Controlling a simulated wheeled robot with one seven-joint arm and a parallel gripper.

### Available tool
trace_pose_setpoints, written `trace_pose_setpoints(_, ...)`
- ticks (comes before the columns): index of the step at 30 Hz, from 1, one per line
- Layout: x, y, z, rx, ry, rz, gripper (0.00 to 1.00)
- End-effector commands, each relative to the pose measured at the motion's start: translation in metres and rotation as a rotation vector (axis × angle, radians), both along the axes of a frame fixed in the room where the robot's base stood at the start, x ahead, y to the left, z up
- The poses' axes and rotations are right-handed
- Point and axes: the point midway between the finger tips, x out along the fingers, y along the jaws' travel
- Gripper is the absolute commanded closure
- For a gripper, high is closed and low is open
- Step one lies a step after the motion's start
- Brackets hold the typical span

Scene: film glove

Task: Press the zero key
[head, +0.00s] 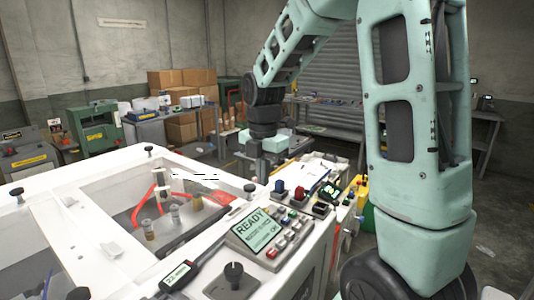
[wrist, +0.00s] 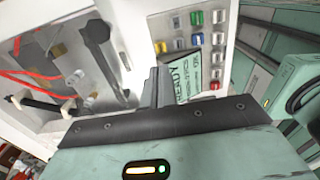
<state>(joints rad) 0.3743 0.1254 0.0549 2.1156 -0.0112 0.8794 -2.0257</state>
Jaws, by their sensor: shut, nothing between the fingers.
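The control panel (head: 257,231) is on the right front part of the white machine, with a pale screen (head: 254,230) reading "READY" and several small keys beside it. In the wrist view the screen (wrist: 184,76) is partly hidden behind my fingers. Key labels are too small to read, so I cannot tell which is the zero key. My gripper (wrist: 158,72) is shut and empty. In the head view my gripper (head: 263,170) hangs beyond the panel, apart from it.
A clear-lidded chamber (head: 165,200) with red tubing lies left of the panel. A black knob (head: 233,272) and a handheld unit (head: 178,274) are in front. Red and blue knobs (head: 299,192) stand behind the panel. Cardboard boxes (head: 180,90) are at the back.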

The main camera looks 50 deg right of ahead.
Motion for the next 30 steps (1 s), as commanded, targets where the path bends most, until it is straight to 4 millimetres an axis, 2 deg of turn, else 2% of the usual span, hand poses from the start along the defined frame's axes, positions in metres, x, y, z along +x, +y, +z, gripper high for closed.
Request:
trace_pose_setpoints(6, 0.000, -0.001, 0.038, -0.002, -0.004, -0.001, 1.00)
trace_pose_setpoints(12, 0.000, -0.001, 0.056, -0.002, -0.002, -0.001, 1.00)
trace_pose_setpoints(30, 0.000, -0.001, 0.058, -0.001, 0.000, -0.001, 1.00)
